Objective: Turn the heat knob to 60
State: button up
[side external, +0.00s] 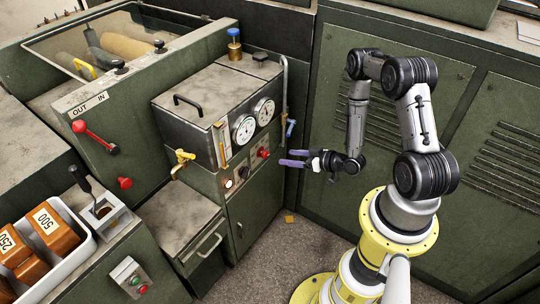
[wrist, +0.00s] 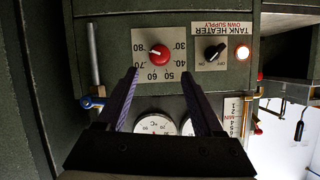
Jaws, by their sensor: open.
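The red heat knob (wrist: 159,52) sits on a pale dial plate (wrist: 143,41) marked 30 to 80, seen upside down in the wrist view. A small white mark shows on the knob, but I cannot tell exactly which number it points to. In the side view the knob (side external: 263,153) is on the front of the green heater cabinet. My gripper (side external: 284,158) is open and empty, with its purple fingers pointing at the panel, apart from the knob. In the wrist view my gripper (wrist: 160,74) has its fingertips on either side below the knob.
A black switch (wrist: 214,52) and a lit lamp (wrist: 242,52) are beside the dial. Two round gauges (side external: 244,129) are above the knob. A blue-handled valve (side external: 291,127) is near the cabinet's right edge. A brass tap (side external: 183,159) sticks out at its left.

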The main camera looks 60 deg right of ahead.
aim_at(267, 155)
jog(key=x, duration=0.9)
jog(key=shift+w+f, duration=0.1)
jog(key=shift+w, duration=0.1)
grip_shut()
